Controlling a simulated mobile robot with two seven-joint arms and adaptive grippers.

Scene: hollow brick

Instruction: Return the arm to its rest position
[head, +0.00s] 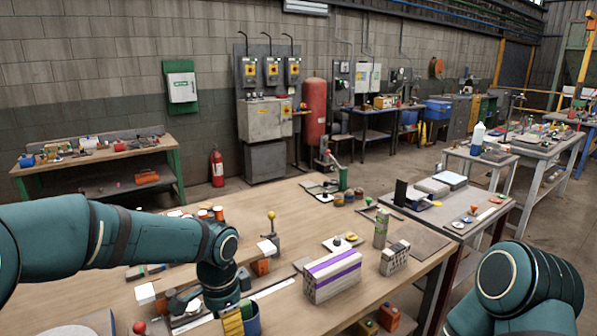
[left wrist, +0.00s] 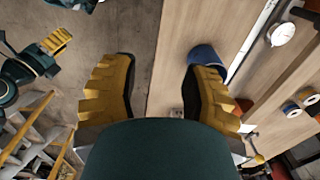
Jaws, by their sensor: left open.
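My left arm (head: 110,240) reaches in from the left over the wooden table, bent downward at the wrist. My left gripper (left wrist: 158,68) is open, with its two yellow fingers wide apart and nothing between them. In the head view its yellow finger shows at the bottom edge, beside a blue cup (head: 252,322). My right arm (head: 515,290) is folded at the lower right; its gripper is outside the head view. A yellow-fingered gripper, apparently my right one (left wrist: 57,40), shows at the left of the left wrist view, too small to judge.
Small parts crowd the area around my left wrist. A grey side table (head: 455,205) adjoins at right. Bare floor shows below the left gripper's left finger.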

